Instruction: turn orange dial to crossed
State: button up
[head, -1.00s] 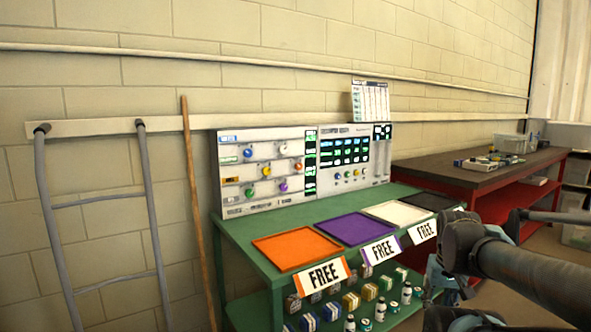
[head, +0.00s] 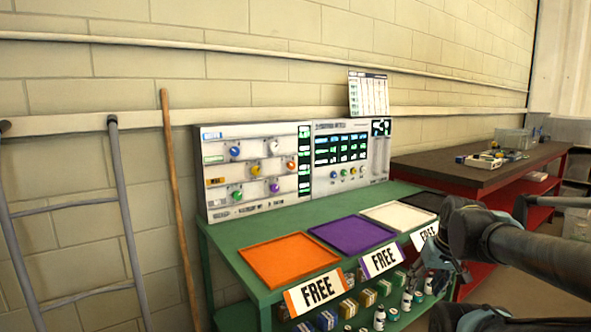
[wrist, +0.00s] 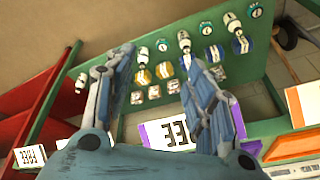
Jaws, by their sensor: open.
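The control panel (head: 265,205) stands upright at the back of the green bench, against the wall. An orange dial (head: 291,165) sits on its left section, at the right of the middle row; its pointer and the markings around it are too small to read. My gripper (wrist: 158,85) is open and empty in the wrist view, its two fingers spread above the bench's front edge and lower shelf. In the head view my arm is at the right, in front of the bench and well away from the dial.
Other dials, such as a blue one (head: 236,152), surround the orange dial. Orange (head: 290,262), purple (head: 355,233) and white trays lie on the bench (head: 222,238) before the panel. FREE signs line the front. A ladder (head: 128,215) and a wooden pole (head: 180,205) lean at the left.

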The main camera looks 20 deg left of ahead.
jog(key=w+a+r+n+y, duration=0.1)
jog(key=w+a+r, duration=0.1)
jog(key=a, duration=0.1)
jog(key=w+a+r+n+t+y, duration=0.1)
jog(key=w+a+r+y, duration=0.1)
jog(key=w+a, duration=0.1)
jog(key=w+a+r+n+t+y, duration=0.1)
jog(key=w+a+r+n, duration=0.1)
jog(key=a, duration=0.3)
jog(key=shift+w+r, duration=0.1)
jog(key=shift+w, duration=0.5)
jog(key=w+a+r+n+t+y, duration=0.1)
jog(key=w+a+r+n+y, duration=0.1)
jog(key=w+a+r+y, duration=0.3)
jog(key=w+a+r+n+t, duration=0.1)
jog(key=w+a+r, duration=0.25)
jog(key=a, duration=0.35)
jog(key=t+y, duration=0.3)
jog(key=t, duration=0.1)
send_near(293, 165)
jog(key=shift+n, duration=0.3)
jog(key=x, duration=0.9)
jog(key=shift+a, duration=0.15)
jog(key=c, duration=1.1)
